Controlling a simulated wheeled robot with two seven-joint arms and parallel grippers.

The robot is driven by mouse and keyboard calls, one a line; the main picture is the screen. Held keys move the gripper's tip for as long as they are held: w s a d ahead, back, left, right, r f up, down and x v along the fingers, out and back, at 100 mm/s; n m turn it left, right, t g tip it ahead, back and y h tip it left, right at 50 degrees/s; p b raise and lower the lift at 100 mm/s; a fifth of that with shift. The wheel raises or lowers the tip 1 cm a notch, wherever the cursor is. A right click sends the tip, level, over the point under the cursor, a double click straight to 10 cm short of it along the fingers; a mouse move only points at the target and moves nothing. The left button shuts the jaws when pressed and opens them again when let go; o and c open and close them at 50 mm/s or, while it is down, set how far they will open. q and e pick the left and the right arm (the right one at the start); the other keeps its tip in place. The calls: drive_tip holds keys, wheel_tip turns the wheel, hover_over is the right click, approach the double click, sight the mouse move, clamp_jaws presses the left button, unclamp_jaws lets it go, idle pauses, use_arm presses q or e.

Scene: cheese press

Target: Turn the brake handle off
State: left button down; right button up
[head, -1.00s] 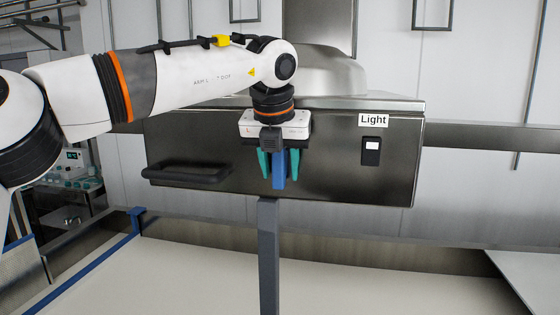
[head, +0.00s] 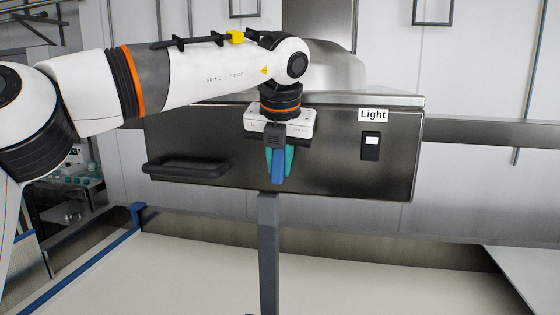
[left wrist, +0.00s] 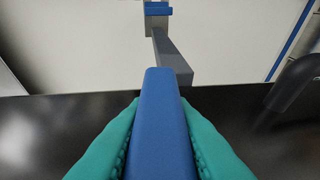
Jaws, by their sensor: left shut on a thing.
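The brake handle is a blue lever (head: 277,174) in front of the dark metal box. My left gripper (head: 279,162) comes down from above, its teal fingers shut on the blue handle. In the left wrist view the blue handle (left wrist: 160,115) lies between the two teal fingers (left wrist: 160,145), which touch its sides. The handle's far end and its mounting are hidden by the gripper in the head view. My right gripper shows in neither view.
A dark metal box (head: 345,160) with a light switch (head: 370,146) stands behind. A black bar handle (head: 186,168) is at its left. A grey post (head: 268,250) rises below the gripper. A white surface (head: 390,265) lies clear in front.

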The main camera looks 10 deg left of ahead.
use_arm(q)
drive_tip(key=m+y, duration=0.1)
drive_tip(key=y, duration=0.4)
drive_tip(key=shift+y, duration=0.3)
drive_tip(key=m+t+y, duration=0.1)
drive_tip(key=y, duration=0.3)
drive_tip(key=shift+b, duration=0.4)
drive_tip(key=m+y+b, duration=0.1)
drive_tip(key=y, duration=0.1)
drive_tip(key=shift+f+y, duration=0.1)
drive_tip(key=shift+y, duration=0.2)
drive_tip(key=shift+m+t+y+b, duration=0.6)
drive_tip(key=shift+t+y+b, duration=0.15)
drive_tip(key=shift+y, duration=0.85)
drive_tip(key=c, duration=1.4)
unclamp_jaws()
drive_tip(key=shift+o, duration=0.6)
drive_tip(key=shift+s+d, duration=0.1)
drive_tip(key=shift+d, duration=0.05)
